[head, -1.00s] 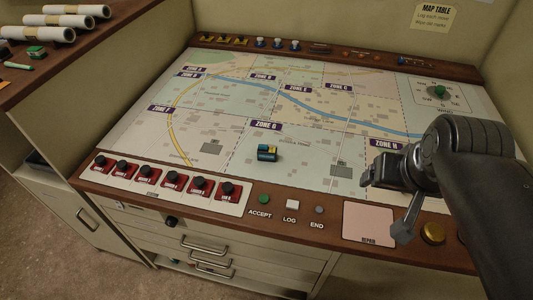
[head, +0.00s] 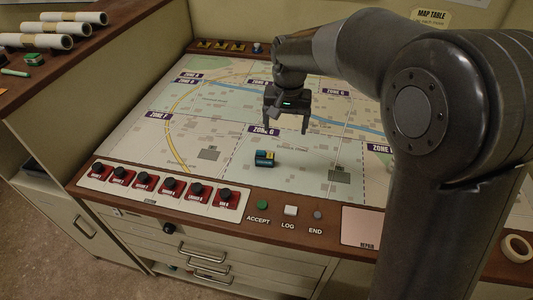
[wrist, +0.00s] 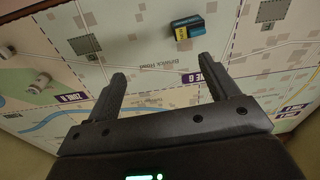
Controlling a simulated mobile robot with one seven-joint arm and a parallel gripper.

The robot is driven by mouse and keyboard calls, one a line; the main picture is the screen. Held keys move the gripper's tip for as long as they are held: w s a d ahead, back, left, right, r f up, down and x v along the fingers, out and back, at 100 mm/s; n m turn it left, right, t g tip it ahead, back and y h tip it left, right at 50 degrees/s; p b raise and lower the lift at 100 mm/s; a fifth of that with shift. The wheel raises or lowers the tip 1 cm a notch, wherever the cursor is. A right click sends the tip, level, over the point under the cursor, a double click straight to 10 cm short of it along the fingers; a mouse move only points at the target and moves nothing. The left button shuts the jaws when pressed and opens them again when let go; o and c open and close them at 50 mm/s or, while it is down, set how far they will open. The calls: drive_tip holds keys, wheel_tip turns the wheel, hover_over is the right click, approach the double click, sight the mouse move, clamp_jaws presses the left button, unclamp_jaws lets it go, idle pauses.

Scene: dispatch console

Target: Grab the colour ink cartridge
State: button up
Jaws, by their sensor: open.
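The colour ink cartridge (head: 264,158) is a small dark teal block with a yellow part on top. It lies on the map table (head: 215,130) in Zone G, below the zone label. It also shows in the wrist view (wrist: 187,28), near the top edge, beyond the fingertips. My gripper (head: 286,128) is open and empty, above the map and a little behind the cartridge. In the wrist view its two fingers (wrist: 166,72) stand wide apart, with bare map between them. The gripper does not touch the cartridge.
A row of red switch panels with black knobs (head: 170,185) runs along the table's front left edge. The accept button (head: 262,205), log button (head: 290,211) and end button (head: 317,215) sit to its right. The map around the cartridge is clear. My arm hides the table's right side.

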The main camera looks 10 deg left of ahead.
approach(265, 155)
drive_tip(key=shift+w+a+f+g, duration=0.1)
drive_tip(key=shift+w+g, duration=0.1)
drive_tip(key=shift+w, duration=0.2)
drive_tip(key=shift+w+a+f+g, duration=0.1)
drive_tip(key=shift+w+a+g, duration=0.1)
drive_tip(key=shift+w, duration=0.2)
wheel_tip(265, 155, down, 5)
drive_tip(key=shift+f, duration=0.2)
drive_tip(key=shift+s+d+f, duration=0.1)
drive_tip(key=shift+f, duration=1.25)
drive_tip(key=shift+s+f, duration=0.1)
drive_tip(key=shift+f, duration=1.3)
drive_tip(key=c, duration=1.1)
